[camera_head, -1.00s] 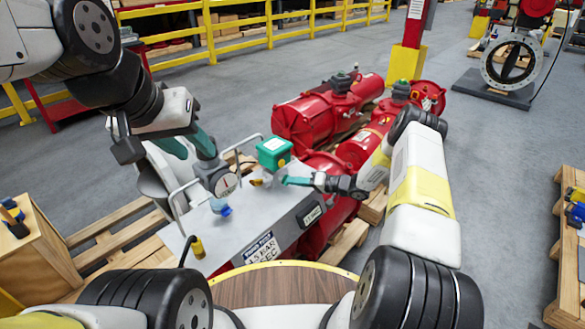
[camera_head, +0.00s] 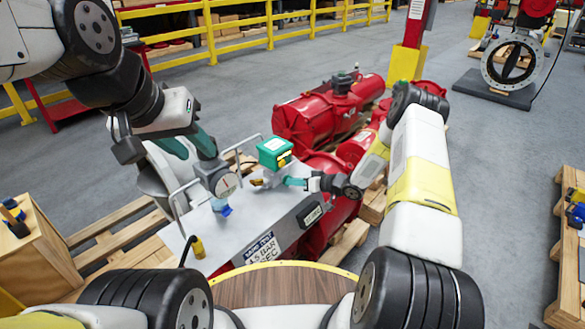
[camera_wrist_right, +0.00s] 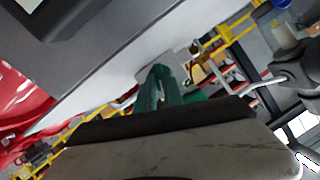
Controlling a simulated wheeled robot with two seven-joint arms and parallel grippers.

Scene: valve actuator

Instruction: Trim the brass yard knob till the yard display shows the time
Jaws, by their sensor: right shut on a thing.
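My right gripper (camera_head: 292,182) is over the right part of the grey bench panel (camera_head: 240,222), just below the green box (camera_head: 274,152). Its green fingers are shut. They hide what they hold, apparently the brass yard knob. In the right wrist view the fingers (camera_wrist_right: 168,88) are close together against a grey block on the panel. A small dark display (camera_head: 312,215) is on the panel's front; its reading is too small to make out. My left gripper (camera_head: 190,148) has its fingers apart, above and behind the round gauge (camera_head: 224,184).
A white sign (camera_head: 262,248) is on the panel's front, and a yellow-brass fitting (camera_head: 198,247) stands at its left. A metal rail (camera_head: 176,207) rises from the panel's left. Red actuator cylinders (camera_head: 310,123) lie behind.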

